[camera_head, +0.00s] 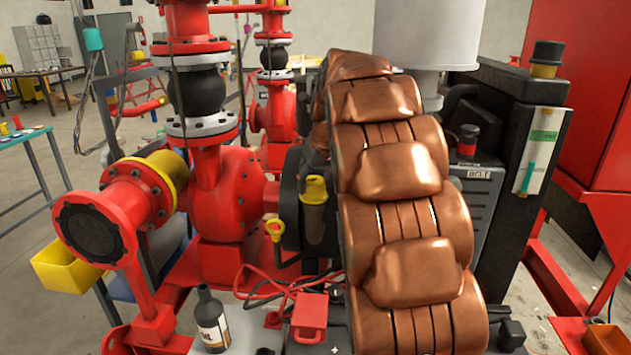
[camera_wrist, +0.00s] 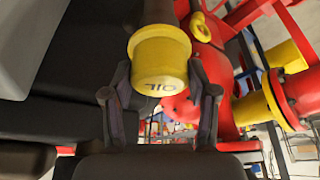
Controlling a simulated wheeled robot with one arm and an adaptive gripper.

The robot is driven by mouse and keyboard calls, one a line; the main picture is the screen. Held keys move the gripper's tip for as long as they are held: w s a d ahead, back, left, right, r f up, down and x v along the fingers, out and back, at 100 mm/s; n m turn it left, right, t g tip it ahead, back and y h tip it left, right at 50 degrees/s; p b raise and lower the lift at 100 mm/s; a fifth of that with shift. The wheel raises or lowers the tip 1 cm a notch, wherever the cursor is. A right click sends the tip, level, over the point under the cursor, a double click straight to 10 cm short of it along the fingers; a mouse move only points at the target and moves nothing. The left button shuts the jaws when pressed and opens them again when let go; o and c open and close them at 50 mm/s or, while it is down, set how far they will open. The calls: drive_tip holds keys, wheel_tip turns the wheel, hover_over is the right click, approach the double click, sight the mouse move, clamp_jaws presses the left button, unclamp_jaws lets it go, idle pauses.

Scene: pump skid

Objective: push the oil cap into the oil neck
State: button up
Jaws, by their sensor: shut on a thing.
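The oil cap (camera_wrist: 160,68) is yellow, with OIL lettering on its near face, in the upper middle of the wrist view. My gripper (camera_wrist: 162,92) is shut on it, one dark finger on each side. A dark grey-brown round part (camera_wrist: 155,10), probably the oil neck, shows directly beyond the cap. How far the cap sits in it is hidden. In the head view my gripper is not visible. A yellow-topped fitting (camera_head: 315,188) with an amber-brown lower part stands left of my copper-coloured arm; I cannot tell whether it is the same cap.
A yellow ring handle (camera_wrist: 200,27) lies close right of the cap. The red pump (camera_head: 226,195) and its pipes stand left of my arm. A dark cabinet (camera_head: 515,150) stands right. A black oil bottle (camera_head: 211,320) and a red box (camera_head: 309,315) are at the front.

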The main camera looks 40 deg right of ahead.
drive_tip(key=shift+f, duration=0.4)
idle(0.3)
drive_tip(key=o, duration=1.4)
drive_tip(key=shift+c, duration=0.2)
drive_tip(key=v, duration=0.7)
drive_tip(key=shift+r, duration=0.2)
drive_tip(key=shift+s+a, duration=0.1)
drive_tip(key=shift+s, duration=0.1)
